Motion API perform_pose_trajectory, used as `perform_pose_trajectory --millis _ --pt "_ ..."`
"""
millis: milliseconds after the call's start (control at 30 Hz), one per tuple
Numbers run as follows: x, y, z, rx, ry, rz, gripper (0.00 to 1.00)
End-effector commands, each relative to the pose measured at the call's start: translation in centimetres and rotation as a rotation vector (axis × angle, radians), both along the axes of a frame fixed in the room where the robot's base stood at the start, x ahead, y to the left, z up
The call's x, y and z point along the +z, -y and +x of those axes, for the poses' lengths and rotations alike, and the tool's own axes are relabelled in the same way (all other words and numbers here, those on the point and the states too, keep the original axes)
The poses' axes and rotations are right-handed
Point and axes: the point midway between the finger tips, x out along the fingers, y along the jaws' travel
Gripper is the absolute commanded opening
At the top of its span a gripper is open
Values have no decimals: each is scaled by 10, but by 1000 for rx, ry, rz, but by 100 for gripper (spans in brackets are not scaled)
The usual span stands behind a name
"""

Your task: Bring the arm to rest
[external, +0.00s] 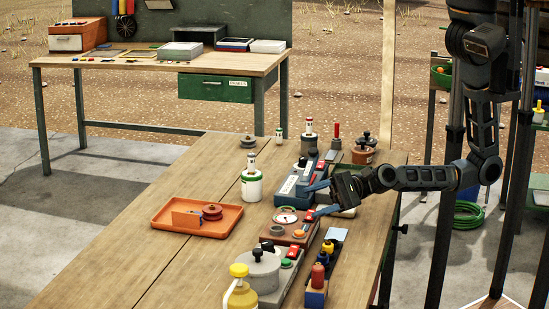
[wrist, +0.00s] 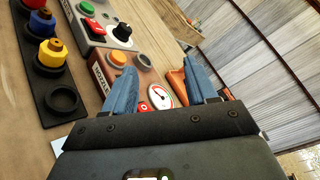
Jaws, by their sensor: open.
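My gripper (external: 318,199) reaches in from the right over the wooden table (external: 155,230). Its two blue fingers are apart, with nothing held between them. In the wrist view my gripper (wrist: 165,85) is open above the table. Beyond the fingers is an orange-brown box (wrist: 115,75) with a white dial (wrist: 160,95), a red button and an orange button. In the external view the dial box (external: 298,230) is just below and left of the fingers. I cannot tell whether the fingers touch anything.
An orange tray (external: 165,222) holds a dark red knobbed object and a blue piece. A white container (external: 251,187) stands behind. The left part of the table is bare.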

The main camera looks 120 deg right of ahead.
Motion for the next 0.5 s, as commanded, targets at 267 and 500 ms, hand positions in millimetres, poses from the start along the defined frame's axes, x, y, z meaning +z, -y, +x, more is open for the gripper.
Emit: perform_pose_trajectory --millis 267,500 --pt "-40 -20 -120 42 -114 -669 57" --pt "-39 -38 -213 144 -173 -1247 57"
